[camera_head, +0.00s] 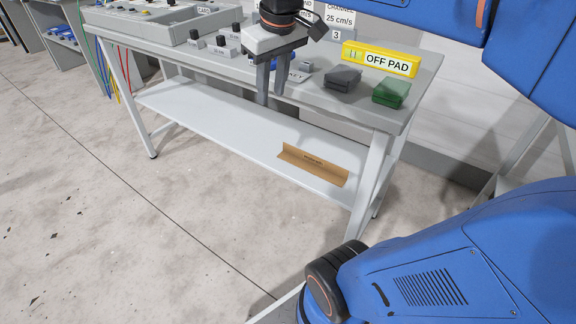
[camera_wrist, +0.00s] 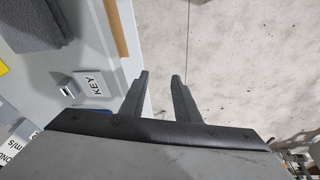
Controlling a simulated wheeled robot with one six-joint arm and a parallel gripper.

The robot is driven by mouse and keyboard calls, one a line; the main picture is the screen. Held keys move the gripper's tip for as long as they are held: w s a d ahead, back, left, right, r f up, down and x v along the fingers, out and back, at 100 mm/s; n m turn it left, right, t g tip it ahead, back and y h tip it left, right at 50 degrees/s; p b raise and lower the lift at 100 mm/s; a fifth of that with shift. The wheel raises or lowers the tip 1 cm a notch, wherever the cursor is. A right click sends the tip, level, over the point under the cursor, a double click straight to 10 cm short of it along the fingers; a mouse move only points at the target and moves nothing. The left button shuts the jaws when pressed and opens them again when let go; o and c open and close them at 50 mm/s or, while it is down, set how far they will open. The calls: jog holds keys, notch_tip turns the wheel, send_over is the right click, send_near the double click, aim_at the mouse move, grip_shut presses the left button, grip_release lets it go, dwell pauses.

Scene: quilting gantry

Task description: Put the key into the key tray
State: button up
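My gripper (camera_head: 271,98) points down at the front edge of the grey table (camera_head: 225,67), its two fingers apart with nothing between them. In the wrist view the fingers (camera_wrist: 160,74) hang over the floor just beyond the table edge. A white label reading KEY (camera_wrist: 91,86) is beside them on the table, with a small metallic block (camera_wrist: 67,87) next to it. A bit of something blue (camera_wrist: 96,110) shows by the label, mostly hidden by my gripper. I cannot make out the key or say for certain which thing is the key tray.
A dark grey block (camera_head: 343,78), a green box (camera_head: 390,93) and a yellow OFF PAD sign (camera_head: 380,60) are at the table's right end. Several knobbed controls (camera_head: 220,46) stand left of my gripper. A brown sheet (camera_head: 313,165) lies on the lower shelf (camera_head: 225,130).

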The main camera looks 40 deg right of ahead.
jog(key=s+a+f+t, duration=0.1)
jog(key=s+f, duration=0.4)
jog(key=f, duration=0.2)
jog(key=s+a+f+m, duration=0.1)
jog(key=s+a+f, duration=0.1)
jog(key=s+f, duration=0.4)
notch_tip(320, 180, down, 2)
jog(key=shift+s+a+f+t, duration=0.15)
jog(key=shift+a+t, duration=0.1)
jog(key=shift+t, duration=0.15)
jog(key=shift+a, duration=0.1)
